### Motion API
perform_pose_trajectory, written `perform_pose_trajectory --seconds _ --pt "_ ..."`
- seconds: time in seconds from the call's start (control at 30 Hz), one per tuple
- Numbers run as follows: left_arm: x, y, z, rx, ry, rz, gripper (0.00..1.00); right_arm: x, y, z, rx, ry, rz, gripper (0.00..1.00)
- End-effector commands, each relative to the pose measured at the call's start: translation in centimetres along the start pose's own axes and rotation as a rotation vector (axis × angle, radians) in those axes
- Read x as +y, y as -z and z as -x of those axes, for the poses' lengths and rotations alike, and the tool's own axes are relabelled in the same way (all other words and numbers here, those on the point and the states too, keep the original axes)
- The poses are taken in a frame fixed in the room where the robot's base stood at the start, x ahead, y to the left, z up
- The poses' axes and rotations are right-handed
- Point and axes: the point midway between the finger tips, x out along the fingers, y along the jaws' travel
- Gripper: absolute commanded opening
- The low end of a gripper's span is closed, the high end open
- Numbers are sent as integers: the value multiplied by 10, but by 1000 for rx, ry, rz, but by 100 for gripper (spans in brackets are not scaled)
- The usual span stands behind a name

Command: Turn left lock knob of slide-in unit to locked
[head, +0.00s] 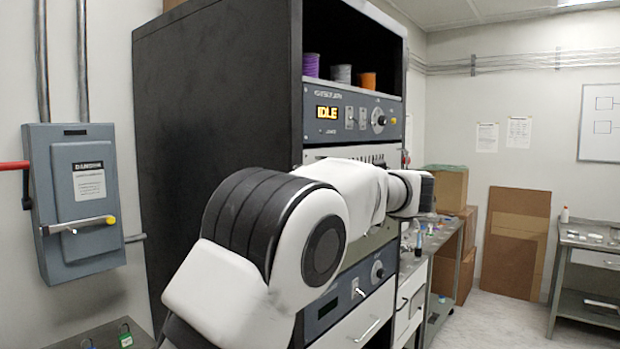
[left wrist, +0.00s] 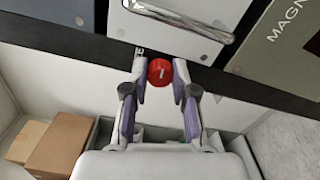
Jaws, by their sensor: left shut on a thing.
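The red lock knob (left wrist: 160,73) sits on the dark frame strip beside the slide-in unit's light grey panel (left wrist: 105,18) in the left wrist view. My left gripper (left wrist: 160,62) is shut on the knob, with one finger on each side. A small white label beside the knob is partly covered by a finger. In the head view my left arm reaches across the rack (head: 215,120), and the knob and fingertips are hidden.
A metal bar handle (left wrist: 185,17) is on the panel close to the knob. Cardboard boxes (left wrist: 62,143) show in the left wrist view. In the head view, a grey switch box (head: 75,200) hangs at left and workbenches (head: 590,255) stand at right.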

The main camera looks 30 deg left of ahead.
Motion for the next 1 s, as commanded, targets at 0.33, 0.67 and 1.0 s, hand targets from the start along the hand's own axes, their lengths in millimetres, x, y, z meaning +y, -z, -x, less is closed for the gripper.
perform_pose_trajectory --seconds 0.33,0.67,1.0 --pt "4 -1 0 -5 -5 -81 0 0 0 4 0 0 0 40" --pt "4 -1 0 -5 -5 -84 0 0 0 4 0 0 0 40" --pt "2 0 0 -2 -2 -86 51 0 0 4 0 0 0 40"
